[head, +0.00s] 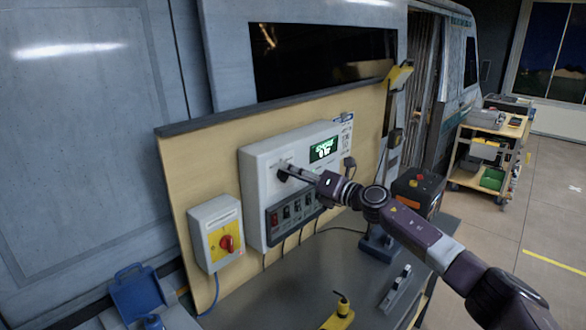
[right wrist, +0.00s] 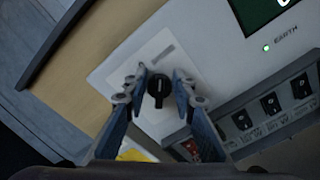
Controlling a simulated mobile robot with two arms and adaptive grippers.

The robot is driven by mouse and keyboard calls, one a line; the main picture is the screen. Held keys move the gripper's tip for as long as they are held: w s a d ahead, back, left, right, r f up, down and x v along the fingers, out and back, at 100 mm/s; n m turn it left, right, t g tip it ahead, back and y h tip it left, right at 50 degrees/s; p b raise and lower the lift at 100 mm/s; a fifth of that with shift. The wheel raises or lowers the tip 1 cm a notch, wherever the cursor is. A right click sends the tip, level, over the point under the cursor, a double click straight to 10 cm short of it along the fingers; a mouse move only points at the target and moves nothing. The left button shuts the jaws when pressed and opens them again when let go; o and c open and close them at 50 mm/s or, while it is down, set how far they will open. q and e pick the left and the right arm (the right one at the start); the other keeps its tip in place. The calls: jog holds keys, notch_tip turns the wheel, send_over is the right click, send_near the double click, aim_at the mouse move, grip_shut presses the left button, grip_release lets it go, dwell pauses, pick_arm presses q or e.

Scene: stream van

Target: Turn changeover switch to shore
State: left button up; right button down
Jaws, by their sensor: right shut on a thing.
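The changeover switch is a black knob on a pale label plate, on the white panel box (head: 262,160) fixed to the wooden board. In the right wrist view the knob (right wrist: 158,88) sits between my two fingertips, its narrow end towards the bottom of the picture. The plate's lettering is too blurred to read. My right gripper (head: 284,173) reaches the panel's upper left part and is shut on the knob; it also shows in the right wrist view (right wrist: 158,84). In the head view the gripper hides much of the knob. My left gripper is not in view.
A green-lit display (head: 323,150) and a row of black breakers (head: 297,208) are close to the gripper. A grey box with a red rotary switch (head: 226,243) hangs at lower left. The grey bench (head: 270,295) below holds a yellow tool (head: 338,318).

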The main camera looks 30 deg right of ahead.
jog(key=shift+m, duration=0.5)
jog(key=c, duration=1.6)
grip_release()
jog(key=shift+d, duration=0.1)
jog(key=shift+v, duration=6)
